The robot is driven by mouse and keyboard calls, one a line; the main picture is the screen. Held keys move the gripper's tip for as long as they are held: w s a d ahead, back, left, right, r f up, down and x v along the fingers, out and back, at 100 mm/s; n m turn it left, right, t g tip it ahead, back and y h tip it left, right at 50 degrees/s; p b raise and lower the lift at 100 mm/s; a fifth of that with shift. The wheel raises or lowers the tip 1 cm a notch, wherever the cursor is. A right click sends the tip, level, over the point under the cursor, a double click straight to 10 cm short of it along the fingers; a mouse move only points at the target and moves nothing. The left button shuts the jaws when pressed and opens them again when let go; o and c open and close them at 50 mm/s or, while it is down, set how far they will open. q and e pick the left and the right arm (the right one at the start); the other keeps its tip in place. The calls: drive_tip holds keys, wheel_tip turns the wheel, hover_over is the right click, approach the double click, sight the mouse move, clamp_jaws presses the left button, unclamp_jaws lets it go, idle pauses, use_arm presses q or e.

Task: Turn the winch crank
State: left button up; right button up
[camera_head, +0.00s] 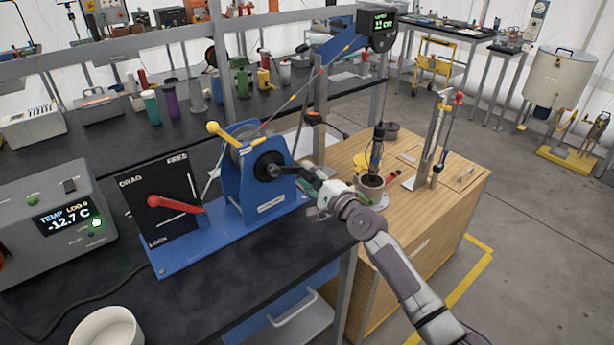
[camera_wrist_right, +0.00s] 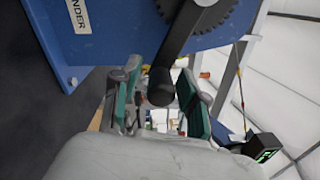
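The blue winch (camera_head: 262,190) stands on a blue base on the black bench. Its black crank (camera_head: 275,170) sticks out from the hub on the side facing my right arm. My right gripper (camera_head: 318,188) is at the crank's outer end. In the right wrist view, the dark round crank handle (camera_wrist_right: 161,88) lies between the two green-padded fingers of my right gripper (camera_wrist_right: 161,100). The fingers are apart, with a gap at the left of the handle; contact on the right side is unclear. My left gripper is not in view.
A red lever (camera_head: 172,204) on the drag panel (camera_head: 158,190) and a yellow-knobbed lever (camera_head: 222,132) stand beside the winch. A temperature box (camera_head: 60,228) is at the left. A wooden cabinet (camera_head: 440,215) with instruments stands right of the bench.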

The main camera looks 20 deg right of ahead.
drive_tip(key=shift+s, duration=0.1)
drive_tip(key=v, duration=1.2)
idle(1.2)
